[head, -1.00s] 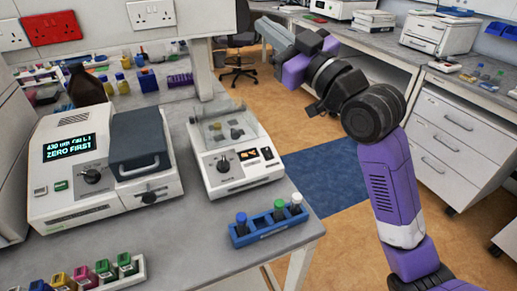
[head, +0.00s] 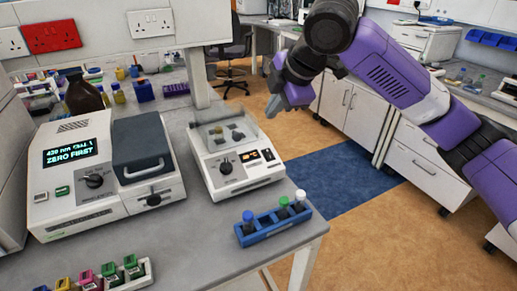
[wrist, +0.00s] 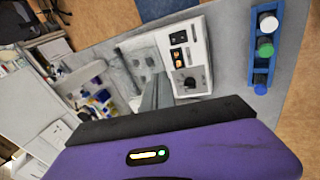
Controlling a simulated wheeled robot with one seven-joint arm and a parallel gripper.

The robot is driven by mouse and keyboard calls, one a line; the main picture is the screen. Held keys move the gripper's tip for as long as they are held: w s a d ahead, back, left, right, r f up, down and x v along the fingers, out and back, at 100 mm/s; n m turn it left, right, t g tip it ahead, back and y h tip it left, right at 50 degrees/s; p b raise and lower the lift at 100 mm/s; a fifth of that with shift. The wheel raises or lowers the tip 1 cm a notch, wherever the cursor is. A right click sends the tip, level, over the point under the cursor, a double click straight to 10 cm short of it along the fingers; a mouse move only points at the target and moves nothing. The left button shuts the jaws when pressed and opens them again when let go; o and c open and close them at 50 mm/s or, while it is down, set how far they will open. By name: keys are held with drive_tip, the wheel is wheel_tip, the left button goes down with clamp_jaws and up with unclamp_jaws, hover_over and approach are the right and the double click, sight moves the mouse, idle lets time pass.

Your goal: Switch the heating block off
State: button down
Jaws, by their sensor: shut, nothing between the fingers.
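The heating block (head: 203,174) is a white unit on the grey bench, with a clear cover over its wells. Its sloped front has a black knob (head: 225,167), a small lit orange display (head: 249,155) and a dark switch (head: 268,154). In the wrist view the front panel (wrist: 204,68) shows the knob (wrist: 190,83), the orange display (wrist: 180,54) and the switch (wrist: 178,37). Which way the switch is set is too small to tell. My gripper (head: 271,110) is shut and empty, above and behind the block's right side, apart from it. Its fingers (wrist: 157,92) hide part of the block in the wrist view.
A photometer (head: 95,215) reading "ZERO FIRST" stands left of the block. A blue tube rack (head: 268,232) with capped tubes sits in front of the block near the bench edge. A rack of coloured vials (head: 140,279) lies front left. The floor right of the bench is open.

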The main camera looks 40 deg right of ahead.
sight(266, 151)
drive_tip(key=s, duration=0.1)
drive_tip(key=s+f+g, duration=0.1)
drive_tip(key=shift+s+d+f+n+g, duration=0.2)
drive_tip(key=shift+s+d+n+g, duration=0.1)
drive_tip(key=shift+s+d+n, duration=0.1)
drive_tip(key=shift+w, duration=0.1)
drive_tip(key=x, duration=0.9)
drive_tip(key=p+x, duration=0.1)
drive_tip(key=x, duration=0.4)
drive_tip(key=shift+d, duration=0.3)
